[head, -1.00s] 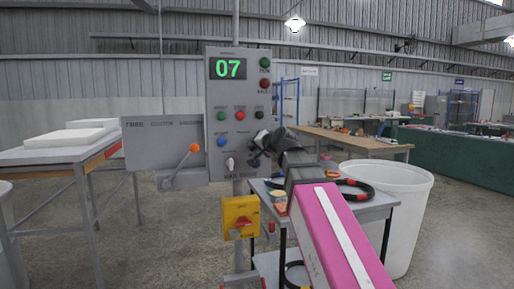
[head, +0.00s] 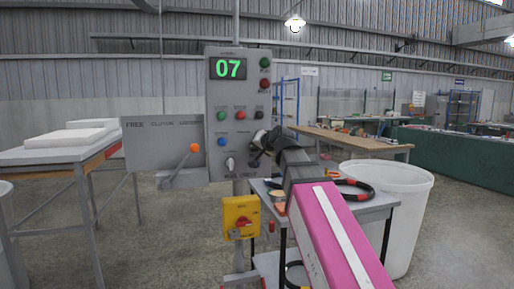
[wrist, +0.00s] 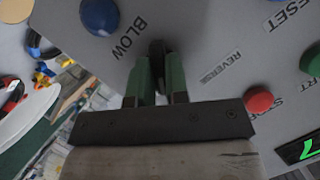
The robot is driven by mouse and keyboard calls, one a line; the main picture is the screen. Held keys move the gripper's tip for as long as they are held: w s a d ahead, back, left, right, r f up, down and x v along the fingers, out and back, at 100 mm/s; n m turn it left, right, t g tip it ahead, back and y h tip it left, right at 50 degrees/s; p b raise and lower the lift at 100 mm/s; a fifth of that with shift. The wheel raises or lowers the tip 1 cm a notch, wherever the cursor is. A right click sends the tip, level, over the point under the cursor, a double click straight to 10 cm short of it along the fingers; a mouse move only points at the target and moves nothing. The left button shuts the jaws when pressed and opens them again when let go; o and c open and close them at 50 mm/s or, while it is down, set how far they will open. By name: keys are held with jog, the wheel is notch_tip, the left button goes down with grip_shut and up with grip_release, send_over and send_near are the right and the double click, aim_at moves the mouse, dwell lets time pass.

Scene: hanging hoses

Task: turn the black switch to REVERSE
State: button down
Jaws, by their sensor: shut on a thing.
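The black switch (wrist: 157,47) sits on the grey control panel (head: 240,100), between my fingertips in the wrist view. My gripper (wrist: 158,72) has green-sided fingers and is shut on it. The fingers hide most of the switch, so its pointer is hard to read. The REVERSE label (wrist: 221,67) is on the panel, to the right of the fingers in the wrist view. In the head view my gripper (head: 259,147) is at the panel's lower right and covers the switch there.
A blue button (wrist: 100,14) and a red button (wrist: 258,101) are close by in the wrist view. In the head view, a white knob (head: 230,163), an orange-tipped lever (head: 194,148) and a yellow switch box (head: 241,217) are nearby. A white bin (head: 405,200) stands to the right.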

jog(key=shift+a+n+t+h, duration=0.1)
jog(key=shift+n+t+h, duration=0.2)
jog(key=shift+n+h, duration=1.7)
jog(key=shift+n, duration=0.5)
jog(key=shift+y, duration=0.3)
jog(key=c, duration=1.1)
grip_release()
jog(key=v, duration=1.1)
jog(key=shift+a, duration=0.1)
jog(key=shift+w, duration=0.1)
